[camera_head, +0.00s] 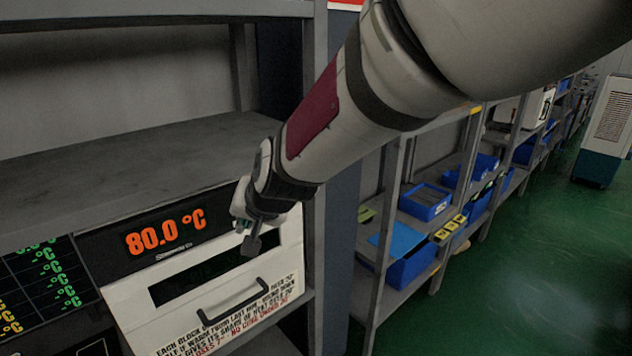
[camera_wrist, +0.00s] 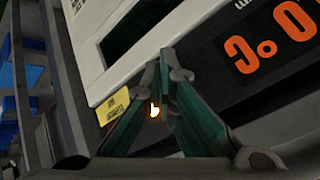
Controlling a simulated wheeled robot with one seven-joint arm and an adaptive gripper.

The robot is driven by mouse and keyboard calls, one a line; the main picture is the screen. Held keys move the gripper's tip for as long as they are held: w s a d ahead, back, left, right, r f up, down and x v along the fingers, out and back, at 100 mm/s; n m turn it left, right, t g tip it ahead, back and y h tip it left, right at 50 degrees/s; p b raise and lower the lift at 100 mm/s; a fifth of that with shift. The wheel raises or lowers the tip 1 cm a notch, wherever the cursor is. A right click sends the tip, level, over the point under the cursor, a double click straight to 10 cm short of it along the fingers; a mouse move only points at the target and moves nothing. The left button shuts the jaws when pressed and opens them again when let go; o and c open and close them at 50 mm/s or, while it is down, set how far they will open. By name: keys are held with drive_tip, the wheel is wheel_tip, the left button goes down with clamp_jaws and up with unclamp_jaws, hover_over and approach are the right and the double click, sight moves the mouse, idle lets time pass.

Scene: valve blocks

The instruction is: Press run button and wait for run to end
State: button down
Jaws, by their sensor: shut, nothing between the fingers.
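A white and black oven-like machine (camera_head: 230,283) stands on the shelf, with an orange "80.0 °C" display (camera_head: 166,232), a dark window and a black door handle (camera_head: 233,305). My gripper (camera_head: 250,243) is shut and empty, in front of the machine's upper right corner, right of the display. In the wrist view the shut fingertips (camera_wrist: 166,66) overlap the edge between the white door and the black panel. A small glowing yellow-white spot (camera_wrist: 155,110) shows between the fingers. I cannot tell whether it is the run button, or whether the fingers touch the panel. No run button is clearly seen.
A yellow label (camera_wrist: 113,105) is beside the fingers. A dark panel with green and orange readings (camera_head: 42,285) stands left of the machine. A grey shelf (camera_head: 110,180) lies above it, and a grey post is close on the right.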

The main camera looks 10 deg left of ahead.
drive_tip(key=shift+s+d+b, duration=0.35)
drive_tip(key=shift+s+d, duration=1.25)
drive_tip(key=shift+d, duration=0.25)
drive_tip(key=s+d+r+h, duration=0.1)
drive_tip(key=s+d+r, duration=0.15)
drive_tip(key=d, duration=0.85)
drive_tip(key=s+d+r+h, duration=0.2)
drive_tip(key=d+r, duration=0.2)
drive_tip(key=d, duration=0.6)
drive_tip(key=s+d+m+h, duration=0.1)
drive_tip(key=s+d+h, duration=0.2)
drive_tip(key=s+d, duration=1)
drive_tip(key=shift+s+d+g, duration=0.2)
drive_tip(key=shift+d+g, duration=0.2)
drive_tip(key=shift+d, duration=0.55)
drive_tip(key=shift+a, duration=0.1)
